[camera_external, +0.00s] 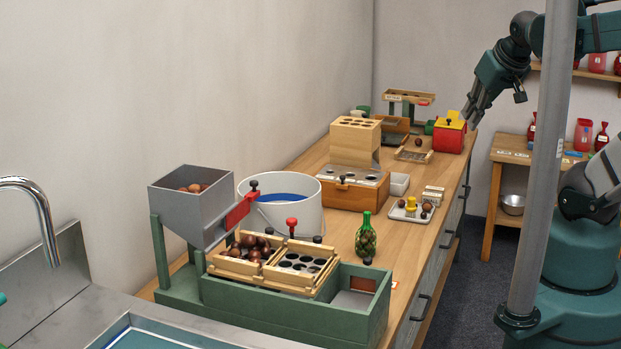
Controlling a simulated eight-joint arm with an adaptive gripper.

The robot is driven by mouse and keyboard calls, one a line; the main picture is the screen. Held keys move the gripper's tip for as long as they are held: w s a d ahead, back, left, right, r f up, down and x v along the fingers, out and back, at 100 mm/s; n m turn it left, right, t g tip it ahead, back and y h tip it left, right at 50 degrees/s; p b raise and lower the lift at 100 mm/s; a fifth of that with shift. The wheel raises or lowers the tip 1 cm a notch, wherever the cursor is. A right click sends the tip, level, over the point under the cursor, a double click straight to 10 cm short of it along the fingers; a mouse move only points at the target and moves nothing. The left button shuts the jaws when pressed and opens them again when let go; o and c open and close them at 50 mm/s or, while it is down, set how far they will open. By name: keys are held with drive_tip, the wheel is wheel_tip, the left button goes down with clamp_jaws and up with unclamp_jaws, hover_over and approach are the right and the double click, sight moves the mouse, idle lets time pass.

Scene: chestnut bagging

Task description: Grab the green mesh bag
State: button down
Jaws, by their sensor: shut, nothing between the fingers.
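The green mesh bag (366,240) stands upright on the wooden counter (405,262), with brown chestnuts showing through it and a dark green top. It is just behind the green-framed sorting station. Nothing hides the bag in this view.
A grey hopper (192,205) and a white bucket (280,222) stand left of the bag. A small tray (410,213) with a yellow piece lies to its right. A grey post (543,170) rises at the right. Bare counter lies right of the bag.

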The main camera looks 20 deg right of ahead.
drive_tip(key=c, duration=3.2)
unclamp_jaws()
drive_tip(key=o, duration=1.6)
drive_tip(key=shift+w, duration=0.1)
drive_tip(key=m+g+b, duration=0.6)
drive_tip(key=m, duration=0.9)
approach(369, 215)
drive_tip(key=d+f, duration=0.2)
drive_tip(key=d, duration=0.3)
drive_tip(key=a+f+m, duration=0.1)
drive_tip(key=f, duration=0.1)
drive_tip(key=w+a+f+m+b, duration=0.1)
drive_tip(key=a+f, duration=0.1)
drive_tip(key=f, duration=0.1)
drive_tip(key=a+f+m+g, duration=0.1)
drive_tip(key=f, duration=0.2)
drive_tip(key=shift+w+a+f, duration=0.1)
drive_tip(key=shift+w+a, duration=0.2)
drive_tip(key=shift+a, duration=0.05)
drive_tip(key=shift+a+f+m, duration=0.2)
drive_tip(key=shift+f+m, duration=0.1)
drive_tip(key=shift+f, duration=0.1)
